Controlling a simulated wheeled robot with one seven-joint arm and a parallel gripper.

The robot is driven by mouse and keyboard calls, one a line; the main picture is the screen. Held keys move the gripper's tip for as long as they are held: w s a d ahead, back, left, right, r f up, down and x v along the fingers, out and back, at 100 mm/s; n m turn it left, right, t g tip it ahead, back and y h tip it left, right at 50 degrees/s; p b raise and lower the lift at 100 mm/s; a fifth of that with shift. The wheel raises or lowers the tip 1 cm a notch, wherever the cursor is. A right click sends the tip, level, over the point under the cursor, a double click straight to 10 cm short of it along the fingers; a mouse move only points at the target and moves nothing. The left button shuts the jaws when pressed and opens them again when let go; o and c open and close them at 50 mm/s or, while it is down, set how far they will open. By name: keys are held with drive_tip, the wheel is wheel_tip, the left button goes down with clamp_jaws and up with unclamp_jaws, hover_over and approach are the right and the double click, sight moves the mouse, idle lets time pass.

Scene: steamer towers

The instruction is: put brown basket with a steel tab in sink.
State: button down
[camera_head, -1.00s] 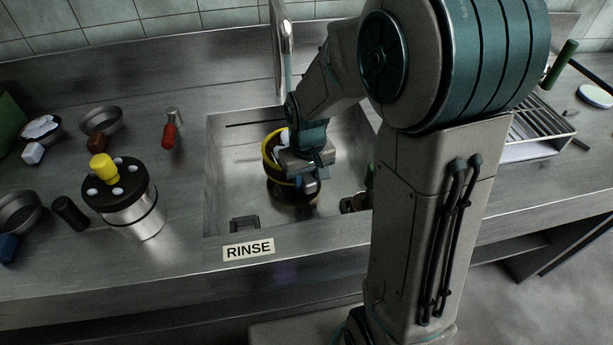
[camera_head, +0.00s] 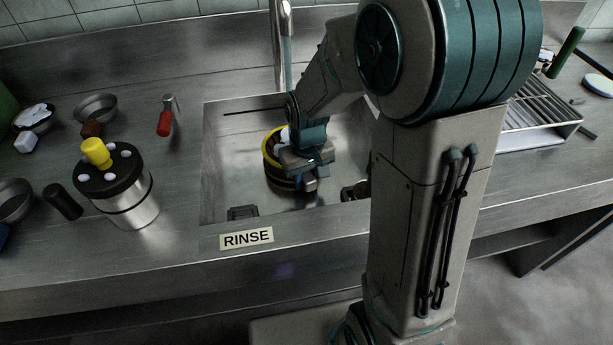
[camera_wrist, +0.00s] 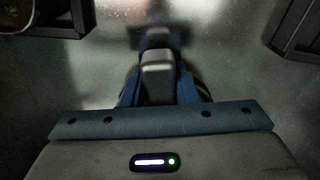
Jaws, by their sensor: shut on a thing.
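The brown basket (camera_head: 271,160) with a yellow rim is inside the steel sink (camera_head: 226,175), low near its middle. White pieces show in its top. My gripper (camera_head: 308,181) is at the basket's right front side and hides part of it. In the wrist view, the blue fingers of my gripper (camera_wrist: 159,88) are shut on a grey steel tab (camera_wrist: 158,62). The basket's curved side shows only in slivers behind the fingers. I cannot tell whether its underside touches the sink floor.
A faucet (camera_head: 282,45) stands behind the sink. A dark bracket (camera_head: 242,212) is at the sink's front left and another dark item (camera_head: 352,192) at the right. A steel canister (camera_head: 130,207), bowls and a red-handled tool (camera_head: 165,123) stand on the left counter. A rack (camera_head: 540,115) is at right.

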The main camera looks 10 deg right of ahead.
drive_tip(key=shift+f+b, duration=0.3)
drive_tip(key=shift+f, duration=0.15)
drive_tip(key=c, duration=1.1)
unclamp_jaws()
drive_tip(key=shift+o, duration=0.2)
wheel_tip(320, 180, up, 14)
drive_tip(key=p, duration=0.2)
drive_tip(key=shift+s+p, duration=0.25)
drive_tip(key=shift+p, duration=0.05)
drive_tip(key=shift+f, duration=0.1)
